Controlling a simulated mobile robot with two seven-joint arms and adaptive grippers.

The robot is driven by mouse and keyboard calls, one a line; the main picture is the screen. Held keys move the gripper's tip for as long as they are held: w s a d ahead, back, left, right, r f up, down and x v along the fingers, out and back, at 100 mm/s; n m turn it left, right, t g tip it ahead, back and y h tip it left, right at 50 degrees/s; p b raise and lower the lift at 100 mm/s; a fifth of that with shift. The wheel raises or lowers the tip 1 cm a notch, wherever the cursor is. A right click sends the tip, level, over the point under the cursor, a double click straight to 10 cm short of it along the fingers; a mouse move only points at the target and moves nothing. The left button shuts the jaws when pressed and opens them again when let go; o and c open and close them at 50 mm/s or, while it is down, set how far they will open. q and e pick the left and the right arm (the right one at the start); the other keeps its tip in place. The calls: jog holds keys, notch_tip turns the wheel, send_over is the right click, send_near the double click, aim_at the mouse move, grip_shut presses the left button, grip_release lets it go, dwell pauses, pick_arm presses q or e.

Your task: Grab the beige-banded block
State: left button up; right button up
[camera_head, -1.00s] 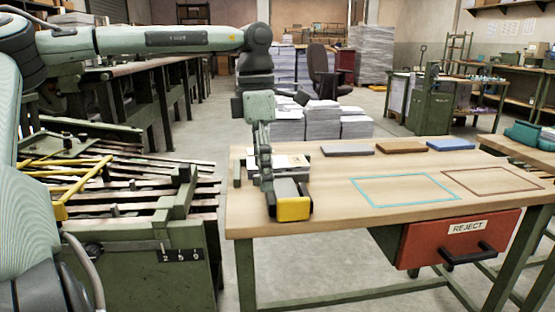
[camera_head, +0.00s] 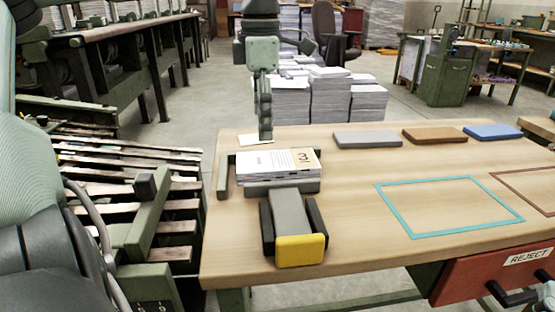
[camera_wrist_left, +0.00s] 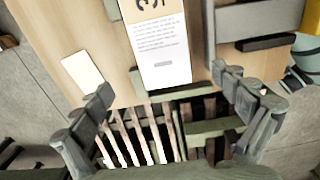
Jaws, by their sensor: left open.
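A white paper block (camera_head: 262,165) with a beige patch marked 3 lies at the left end of the wooden table, inside a low green-grey corner guide. It also shows in the left wrist view (camera_wrist_left: 161,50), at the top centre. My left gripper (camera_head: 265,132) hangs in the head view behind the block, pointing down and seen edge-on. In the left wrist view my left gripper (camera_wrist_left: 164,86) is open, its two fingers apart with nothing between them. The block's printed face appears beyond the fingertips; contact does not show. My right gripper is not in view.
A grey device with a yellow end (camera_head: 300,249) stands in front of the block. A small pale card (camera_head: 254,141) lies behind it. Grey (camera_head: 366,139), brown (camera_head: 434,135) and blue (camera_head: 492,132) slabs line the back edge. The teal-outlined area (camera_head: 447,207) is empty.

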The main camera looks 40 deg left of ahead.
aim_at(266, 160)
pick_arm(q)
jog(key=f, duration=0.5)
jog(key=f+b, duration=0.1)
jog(key=f, duration=0.1)
jog(key=shift+d+f, duration=0.2)
jog(key=shift+d, duration=0.1)
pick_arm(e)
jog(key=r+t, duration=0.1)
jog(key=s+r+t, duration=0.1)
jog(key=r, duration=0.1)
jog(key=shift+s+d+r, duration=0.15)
pick_arm(q)
jog(key=shift+c, duration=0.2)
jog(key=c, duration=1.4)
